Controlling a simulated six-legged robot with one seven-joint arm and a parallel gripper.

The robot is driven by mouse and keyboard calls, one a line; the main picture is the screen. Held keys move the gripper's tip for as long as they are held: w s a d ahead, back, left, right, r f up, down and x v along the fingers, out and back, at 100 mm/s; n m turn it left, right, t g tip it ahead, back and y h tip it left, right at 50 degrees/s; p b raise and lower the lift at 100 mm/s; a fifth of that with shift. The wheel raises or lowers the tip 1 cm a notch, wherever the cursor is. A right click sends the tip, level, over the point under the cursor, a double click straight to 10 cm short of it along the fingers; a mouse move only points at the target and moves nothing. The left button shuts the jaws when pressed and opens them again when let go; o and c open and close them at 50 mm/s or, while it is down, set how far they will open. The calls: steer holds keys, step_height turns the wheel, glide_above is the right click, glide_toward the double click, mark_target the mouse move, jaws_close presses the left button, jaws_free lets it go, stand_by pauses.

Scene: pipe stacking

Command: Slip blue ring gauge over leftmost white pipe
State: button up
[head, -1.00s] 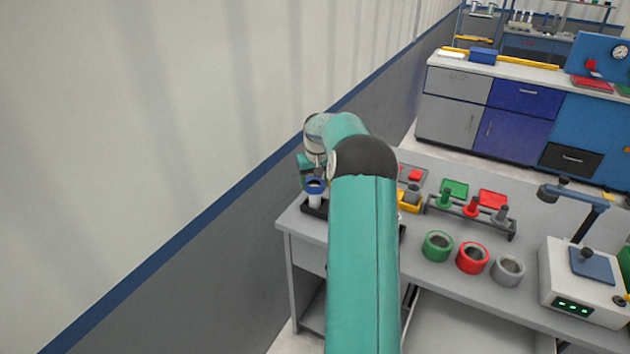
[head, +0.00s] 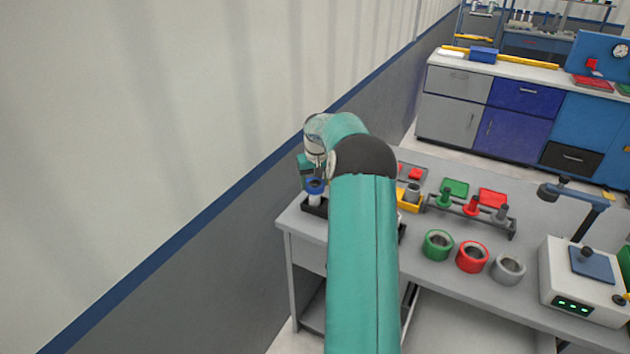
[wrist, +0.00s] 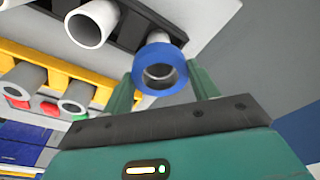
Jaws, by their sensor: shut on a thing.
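The blue ring gauge (wrist: 147,55) is held between the two green fingers of my gripper (wrist: 160,73) in the wrist view. In the head view the ring (head: 315,187) sits at the top of the leftmost white pipe (head: 314,200), which stands upright in a black holder (head: 318,211). The ring and the pipe's end line up in both views. I cannot tell how far the ring is around the pipe. Another white pipe (wrist: 92,25) stands beside it in the same holder. In the head view my arm hides that pipe and part of the gripper.
A yellow holder (head: 409,207) with grey pipes is right of my arm. Green (head: 437,245), red (head: 472,257) and grey (head: 508,268) rings lie along the bench's front. A rack of colored posts (head: 472,208) stands behind them. A wall (head: 200,180) is close on the left.

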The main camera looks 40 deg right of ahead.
steer(key=shift+f, duration=0.6)
stand_by(0.7)
steer(key=o, duration=1.1)
steer(key=shift+o, duration=0.2)
step_height(320, 180, up, 14)
steer(key=s+a, duration=0.1)
steer(key=s, duration=0.1)
steer(key=shift+f, duration=0.15)
steer(key=shift+w+a, duration=0.1)
